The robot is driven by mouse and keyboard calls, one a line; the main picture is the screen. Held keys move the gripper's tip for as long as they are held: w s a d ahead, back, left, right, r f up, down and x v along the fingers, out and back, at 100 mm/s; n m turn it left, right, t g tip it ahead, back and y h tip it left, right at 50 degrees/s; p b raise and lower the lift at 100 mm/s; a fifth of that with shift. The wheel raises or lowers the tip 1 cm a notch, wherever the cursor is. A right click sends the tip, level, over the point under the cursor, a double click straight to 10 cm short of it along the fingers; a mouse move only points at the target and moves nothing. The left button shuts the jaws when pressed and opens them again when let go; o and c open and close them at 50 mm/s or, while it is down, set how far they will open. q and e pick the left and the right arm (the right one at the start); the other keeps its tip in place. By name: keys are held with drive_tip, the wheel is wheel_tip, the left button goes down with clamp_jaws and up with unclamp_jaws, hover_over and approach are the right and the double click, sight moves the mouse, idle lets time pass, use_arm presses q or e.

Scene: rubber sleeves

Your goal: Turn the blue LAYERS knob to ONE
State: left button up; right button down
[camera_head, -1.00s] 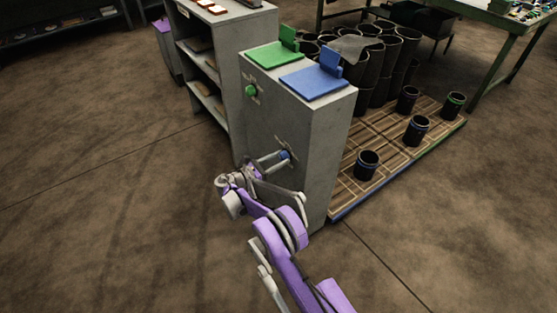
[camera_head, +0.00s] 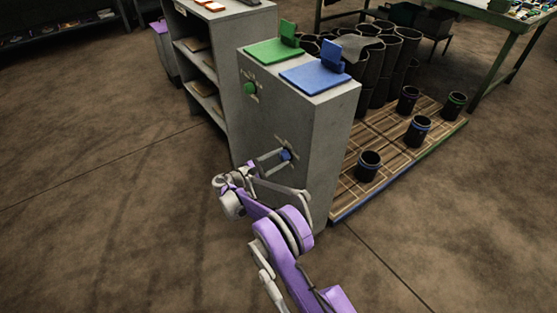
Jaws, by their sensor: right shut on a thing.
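The blue knob (camera_head: 286,155) sits on the front face of the grey cabinet (camera_head: 322,150), low and to the right of the green knob (camera_head: 250,88). My right gripper (camera_head: 280,158) reaches the cabinet face with its fingers on either side of the blue knob and is shut on it. The knob's pointer and the marks around it are too small to read, and the fingers partly hide them. My left gripper is not in view.
On the cabinet top lie a green plate (camera_head: 272,52) and a blue plate (camera_head: 313,76). A pallet (camera_head: 395,160) with several black sleeves stands to the right. A grey shelf (camera_head: 205,60) stands behind left. A green table (camera_head: 510,30) is at upper right. The floor at left is clear.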

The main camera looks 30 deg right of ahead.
drive_tip(key=shift+m, duration=0.4)
drive_tip(key=shift+c, duration=1.6)
unclamp_jaws()
drive_tip(key=shift+a, duration=0.15)
drive_tip(key=a+p, duration=0.1)
drive_tip(key=a, duration=0.9)
drive_tip(key=shift+s+a, duration=0.25)
drive_tip(key=shift+s, duration=0.2)
